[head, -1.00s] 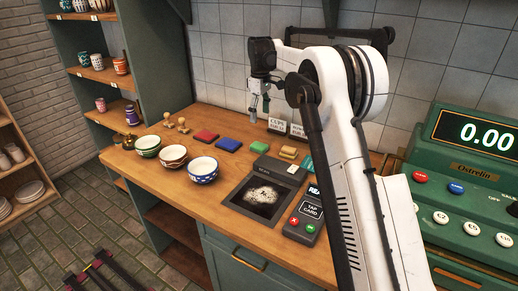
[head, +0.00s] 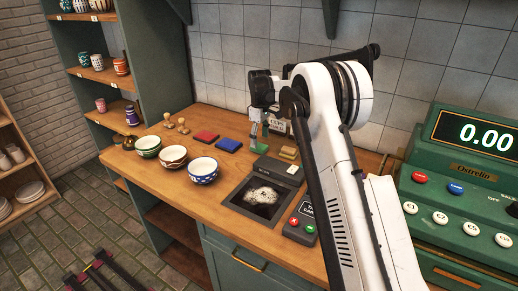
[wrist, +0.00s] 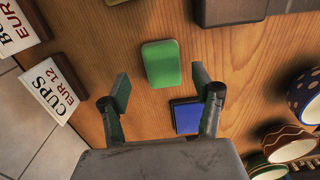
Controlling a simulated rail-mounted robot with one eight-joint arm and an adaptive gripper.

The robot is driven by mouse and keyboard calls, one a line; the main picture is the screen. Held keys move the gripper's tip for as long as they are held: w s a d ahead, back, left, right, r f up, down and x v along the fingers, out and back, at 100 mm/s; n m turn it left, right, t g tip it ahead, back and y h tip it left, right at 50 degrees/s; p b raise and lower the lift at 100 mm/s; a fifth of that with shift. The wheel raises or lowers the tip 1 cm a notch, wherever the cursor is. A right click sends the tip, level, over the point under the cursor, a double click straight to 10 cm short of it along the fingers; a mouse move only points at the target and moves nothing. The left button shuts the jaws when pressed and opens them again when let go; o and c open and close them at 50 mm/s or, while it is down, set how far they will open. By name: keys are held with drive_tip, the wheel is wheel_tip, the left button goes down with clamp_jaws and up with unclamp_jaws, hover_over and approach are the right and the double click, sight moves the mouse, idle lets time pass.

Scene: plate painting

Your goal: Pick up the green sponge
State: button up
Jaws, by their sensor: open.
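The green sponge (wrist: 161,63) lies flat on the wooden counter in the wrist view. My gripper (wrist: 160,84) is open and empty above the counter, one finger to each side of the sponge's near end as seen in that view. The sponge is not between closed jaws, and the height gap is hard to judge. In the head view my gripper (head: 259,142) points down over the counter and hides most of the sponge. A bit of green shows at its fingertips.
A blue block (head: 229,145) and a red block (head: 205,137) lie left of my gripper. Three bowls, one of them blue-patterned (head: 203,170), stand in front. A dark scanner (head: 258,197) and card terminal are to the right. Price cards (wrist: 52,85) stand near the wall.

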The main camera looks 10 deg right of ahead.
sight(260, 146)
drive_tip(key=shift+s+f, duration=0.15)
drive_tip(key=shift+f, duration=0.8)
drive_tip(key=shift+s+f, duration=0.1)
drive_tip(key=shift+f, duration=0.8)
drive_tip(key=shift+c, duration=0.5)
drive_tip(key=c, duration=1)
drive_tip(key=shift+r, duration=0.15)
drive_tip(key=shift+c, duration=0.2)
drive_tip(key=shift+r, duration=0.6)
wheel_tip(260, 146, up, 2)
drive_tip(key=shift+r, duration=0.25)
drive_tip(key=s+a+r, duration=0.6)
drive_tip(key=a+r, duration=0.1)
drive_tip(key=a, duration=0.3)
drive_tip(key=shift+b, duration=0.35)
